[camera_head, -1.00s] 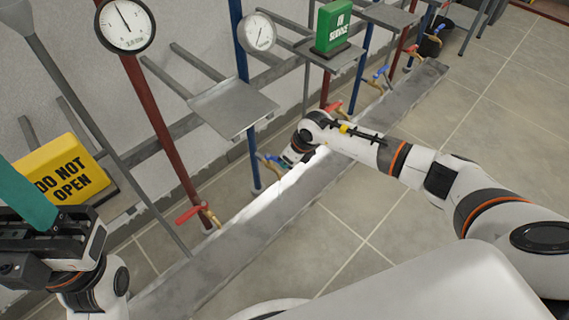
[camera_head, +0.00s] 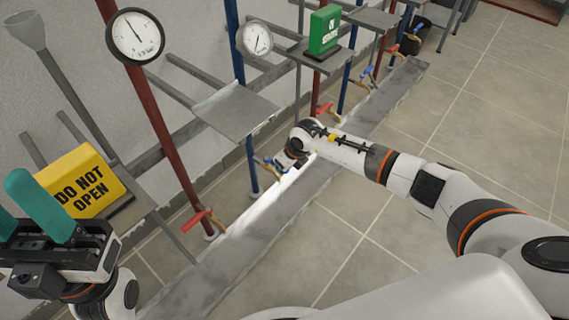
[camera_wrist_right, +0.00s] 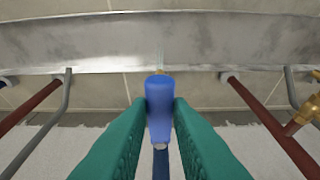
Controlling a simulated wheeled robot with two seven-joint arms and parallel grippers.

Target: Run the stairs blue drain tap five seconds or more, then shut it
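The blue drain tap (camera_head: 264,163) is on the lower blue pipe beside the long grey trough (camera_head: 225,255), mostly hidden by my right wrist. In the right wrist view its blue handle (camera_wrist_right: 160,108) lies between the two green fingers of my right gripper (camera_wrist_right: 160,112), which touch it on both sides. A thin pale streak (camera_wrist_right: 160,58), looking like running water, shows beyond the handle over the trough. The right fingertips are hidden in the head view. My left gripper (camera_head: 22,215) is open and empty in front of the yellow DO NOT OPEN sign (camera_head: 82,180).
A red-handled tap (camera_head: 197,219) is on the nearer red pipe. Other red and blue taps line the trough further back. A green sign (camera_head: 324,30) stands on a shelf, and a dark bucket (camera_head: 422,38) is at the back. The tiled floor right of the trough is clear.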

